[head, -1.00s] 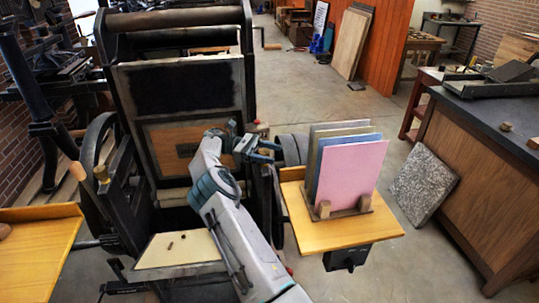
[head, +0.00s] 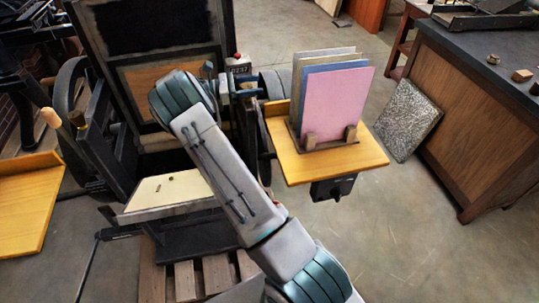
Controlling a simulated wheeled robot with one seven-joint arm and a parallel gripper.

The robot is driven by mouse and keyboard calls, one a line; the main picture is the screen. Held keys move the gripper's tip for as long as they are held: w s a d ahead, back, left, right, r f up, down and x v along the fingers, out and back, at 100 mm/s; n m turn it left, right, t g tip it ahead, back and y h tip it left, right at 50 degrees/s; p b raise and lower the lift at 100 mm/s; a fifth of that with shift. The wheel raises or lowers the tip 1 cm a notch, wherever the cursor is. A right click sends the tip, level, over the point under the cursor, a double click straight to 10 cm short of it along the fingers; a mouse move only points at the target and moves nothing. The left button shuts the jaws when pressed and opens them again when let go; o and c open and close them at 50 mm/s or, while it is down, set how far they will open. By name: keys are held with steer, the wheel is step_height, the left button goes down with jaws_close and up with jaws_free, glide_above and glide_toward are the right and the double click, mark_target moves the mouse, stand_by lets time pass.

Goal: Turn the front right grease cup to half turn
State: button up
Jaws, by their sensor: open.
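The hand press (head: 160,38) is a dark frame with a tilted panel, left of centre in the head view. I cannot make out the front right grease cup; my arm and gripper cover much of the press's right side. My arm reaches up from the lower right and bends at a dark joint. My gripper (head: 248,90) shows only in small part beyond that joint, at the press's right side. It is open, with nothing visible in it.
A yellow wooden shelf (head: 375,160) with upright coloured boards (head: 335,100) juts out close to the right of my gripper. A small white box with a red top (head: 238,65) is just behind it. A dark-topped wooden cabinet (head: 480,130) stands at right.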

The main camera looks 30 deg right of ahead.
steer(key=n+t, duration=0.2)
steer(key=t, duration=0.1)
steer(key=n+t, duration=0.2)
steer(key=t, duration=0.1)
steer(key=n+t+p, duration=0.1)
steer(key=n+t, duration=0.1)
steer(key=t, duration=0.1)
steer(key=shift+w+d+h, duration=0.1)
steer(key=shift+w+h, duration=0.2)
steer(key=shift+w, duration=0.1)
steer(key=n+t+y, duration=0.1)
steer(key=t, duration=0.1)
steer(key=n+t+p, duration=0.1)
steer(key=n+t, duration=0.1)
steer(key=n+t+y, duration=0.1)
steer(key=t, duration=0.1)
steer(key=shift+w+a+n+t+y, duration=0.2)
steer(key=shift+w+n+t+y, duration=0.1)
steer(key=shift+t, duration=0.1)
steer(key=b+v, duration=0.4)
steer(key=v, duration=1)
steer(key=s+d+r+m+g+y, duration=0.2)
steer(key=s+d+m+g, duration=0.3)
steer(key=s+m+g, duration=0.5)
steer(key=s+a+m+y, duration=0.3)
steer(key=s+m+y, duration=0.3)
steer(key=s, duration=0.6)
steer(key=shift+s+a+f+m+y, duration=0.3)
steer(key=shift+s+a+m, duration=0.1)
steer(key=shift+m, duration=0.7)
